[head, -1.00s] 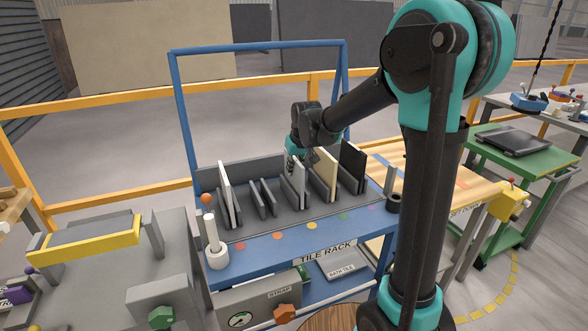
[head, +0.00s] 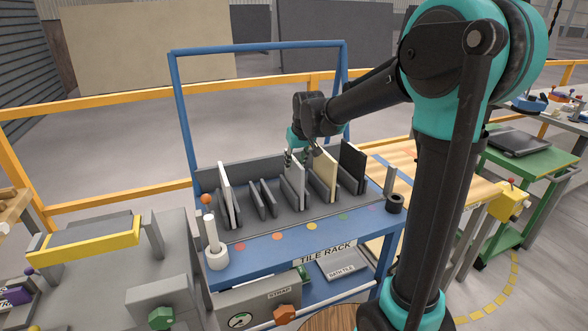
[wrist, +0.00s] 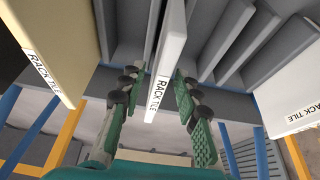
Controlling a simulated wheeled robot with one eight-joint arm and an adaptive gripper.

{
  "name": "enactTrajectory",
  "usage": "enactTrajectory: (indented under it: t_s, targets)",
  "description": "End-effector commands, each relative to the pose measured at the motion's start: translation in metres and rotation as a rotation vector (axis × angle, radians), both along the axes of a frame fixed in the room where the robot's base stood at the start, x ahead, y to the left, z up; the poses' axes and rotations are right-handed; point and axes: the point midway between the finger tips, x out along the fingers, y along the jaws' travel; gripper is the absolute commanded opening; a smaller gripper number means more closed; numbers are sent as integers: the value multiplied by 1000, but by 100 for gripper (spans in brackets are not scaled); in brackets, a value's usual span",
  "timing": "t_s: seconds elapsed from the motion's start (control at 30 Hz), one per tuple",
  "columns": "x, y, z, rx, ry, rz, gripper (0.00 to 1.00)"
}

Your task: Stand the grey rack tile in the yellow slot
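The light grey rack tile (head: 300,184) stands upright in the rack, between dividers behind the yellow dot (head: 312,225). In the wrist view the tile (wrist: 168,58) shows its "RACK TILE" edge label. My gripper (head: 296,157) is above this tile. In the wrist view my gripper (wrist: 155,104) is open, one finger on each side of the tile's upper part, with a gap on both sides. The tile's bottom edge in the slot is hidden.
A white tile (head: 226,190) stands left, a cream tile (head: 325,174) and a black tile (head: 353,163) stand right. The slot (head: 263,198) behind the orange dot is empty. A blue frame (head: 258,45) rises behind the rack.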

Motion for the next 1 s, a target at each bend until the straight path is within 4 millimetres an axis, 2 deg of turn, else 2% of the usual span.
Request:
enactTrajectory:
  t_s: [0.2, 0.4, 0.6, 1.0]
  targets:
    - [-17, -7, 43, 0, 0, 0, 32]
    - [-27, -11, 69, 0, 0, 0, 32]
    - [-30, -13, 78, 0, 0, 0, 32]
    - [-30, -12, 78, 0, 0, 0, 32]
